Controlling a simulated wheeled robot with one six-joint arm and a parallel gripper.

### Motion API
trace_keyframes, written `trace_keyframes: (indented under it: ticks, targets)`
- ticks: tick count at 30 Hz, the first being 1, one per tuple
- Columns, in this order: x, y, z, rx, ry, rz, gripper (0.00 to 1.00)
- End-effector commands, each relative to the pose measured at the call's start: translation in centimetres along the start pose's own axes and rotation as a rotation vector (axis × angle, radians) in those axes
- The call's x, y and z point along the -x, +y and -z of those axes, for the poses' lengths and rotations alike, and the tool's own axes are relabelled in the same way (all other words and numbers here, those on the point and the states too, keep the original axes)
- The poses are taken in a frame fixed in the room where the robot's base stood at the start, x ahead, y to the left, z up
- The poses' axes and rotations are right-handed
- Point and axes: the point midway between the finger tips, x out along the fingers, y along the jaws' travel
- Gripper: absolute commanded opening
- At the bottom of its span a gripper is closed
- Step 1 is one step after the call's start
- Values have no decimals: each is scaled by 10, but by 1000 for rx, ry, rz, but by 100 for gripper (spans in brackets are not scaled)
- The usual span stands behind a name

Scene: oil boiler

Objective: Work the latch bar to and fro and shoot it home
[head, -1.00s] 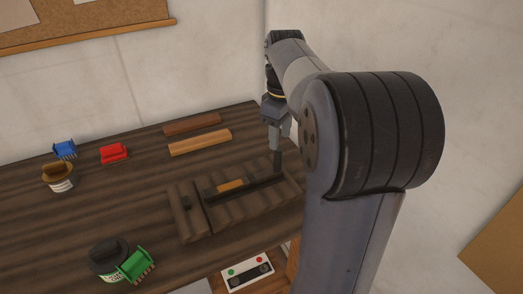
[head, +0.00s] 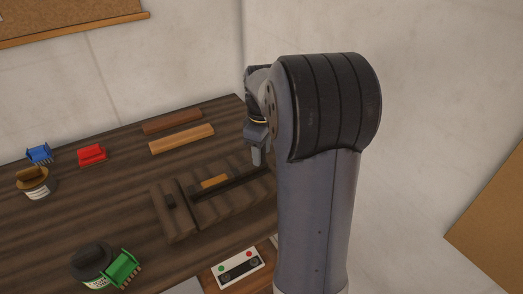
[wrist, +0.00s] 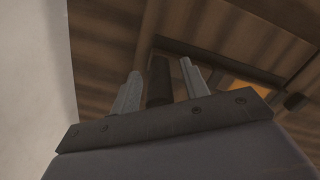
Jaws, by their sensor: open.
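The latch is a dark wooden block (head: 228,203) on the table, with a dark latch bar (head: 232,188) lying in its long groove. A separate narrow dark block (head: 178,223) stands at its left end, with a gap between them. An orange piece (head: 215,181) sits beside the bar. My gripper (head: 259,157) is low over the block's right end, partly hidden by my arm. In the wrist view my gripper (wrist: 160,85) is open, with a finger on each side of a dark upright post (wrist: 158,80). I cannot tell whether either finger touches it.
Two wooden strips, brown (head: 172,122) and orange (head: 181,139), lie behind the latch. A white panel with knobs (head: 237,268) is in front.

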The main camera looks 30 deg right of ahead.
Motion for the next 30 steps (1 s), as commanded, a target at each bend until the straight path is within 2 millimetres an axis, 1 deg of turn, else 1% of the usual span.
trace_keyframes:
  ticks: [7, 8, 23, 30]
  targets:
    - [-1, 0, 0, 0, 0, 0, 43]
    - [-1, 0, 0, 0, 0, 0, 42]
    - [-1, 0, 0, 0, 0, 0, 1]
    - [-1, 0, 0, 0, 0, 0, 0]
